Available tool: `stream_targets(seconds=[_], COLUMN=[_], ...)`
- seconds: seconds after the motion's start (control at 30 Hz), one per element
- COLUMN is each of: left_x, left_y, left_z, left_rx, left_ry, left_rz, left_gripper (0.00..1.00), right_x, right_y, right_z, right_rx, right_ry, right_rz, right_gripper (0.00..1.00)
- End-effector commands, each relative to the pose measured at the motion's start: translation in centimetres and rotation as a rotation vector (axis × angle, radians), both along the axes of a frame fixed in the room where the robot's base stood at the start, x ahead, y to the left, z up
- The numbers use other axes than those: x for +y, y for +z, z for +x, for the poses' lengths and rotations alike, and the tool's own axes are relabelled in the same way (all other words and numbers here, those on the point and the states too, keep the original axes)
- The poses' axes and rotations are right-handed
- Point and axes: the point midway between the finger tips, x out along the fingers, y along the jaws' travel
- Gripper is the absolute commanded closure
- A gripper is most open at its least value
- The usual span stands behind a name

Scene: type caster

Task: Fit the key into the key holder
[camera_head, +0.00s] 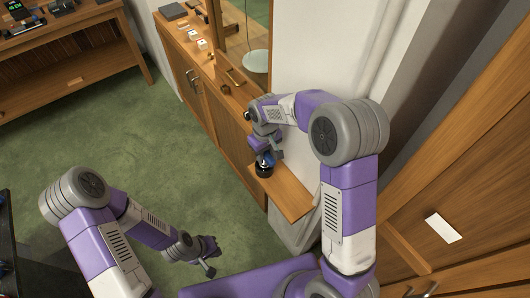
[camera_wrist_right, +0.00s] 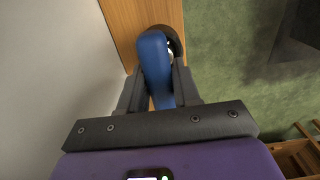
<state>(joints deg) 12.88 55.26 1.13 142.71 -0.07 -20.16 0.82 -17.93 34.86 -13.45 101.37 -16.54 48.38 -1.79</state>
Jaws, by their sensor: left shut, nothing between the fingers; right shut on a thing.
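The blue key (camera_wrist_right: 155,65) is held between the fingers of my right gripper (camera_wrist_right: 158,95), which is shut on it. In the head view the blue key (camera_head: 266,159) shows just above the dark round key holder (camera_head: 263,171). The holder stands on a narrow wooden shelf (camera_head: 287,196). In the wrist view the holder (camera_wrist_right: 177,45) is partly hidden behind the key's far end. I cannot tell whether the key touches the holder or is inside it. My left gripper (camera_head: 211,268) is shut and empty, low over the green floor, far from both.
A wooden cabinet (camera_head: 215,105) with small items on top runs along the white wall (camera_head: 297,65) behind the shelf. A wooden desk (camera_head: 75,65) stands at the upper left. Wooden doors (camera_head: 480,180) are at the right. The green carpet (camera_head: 130,140) between is clear.

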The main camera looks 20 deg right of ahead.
Motion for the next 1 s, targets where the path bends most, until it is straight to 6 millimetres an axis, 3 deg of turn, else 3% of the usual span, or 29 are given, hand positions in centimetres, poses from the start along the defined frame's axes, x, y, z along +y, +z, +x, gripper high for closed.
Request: stream_targets(seconds=[0.17, 0.2, 0.37, 0.67, 1.0], left_x=[0.0, 0.0, 0.0, 0.0, 0.0], left_y=[-0.4, -0.3, -0.3, -0.3, 0.2], left_z=[0.0, 0.0, 0.0, 0.0, 0.0], left_rx=[0.000, 0.000, 0.000, 0.000, 0.000], left_ry=[0.000, 0.000, 0.000, 0.000, 0.000], left_rz=[0.000, 0.000, 0.000, 0.000, 0.000], left_gripper=[1.00, 1.00, 1.00, 1.00, 1.00], right_x=[0.0, 0.0, 0.0, 0.0, 0.0], right_y=[-0.5, -0.4, -0.4, -0.2, 4.9], right_z=[0.0, 0.0, 0.0, 0.0, 0.1], right_rx=[0.000, 0.000, 0.000, 0.000, -0.004], right_ry=[0.000, 0.000, 0.000, 0.000, 0.000], right_rz=[0.000, 0.000, 0.000, 0.000, 0.001], right_gripper=[1.00, 0.62, 0.38, 0.38, 0.38])
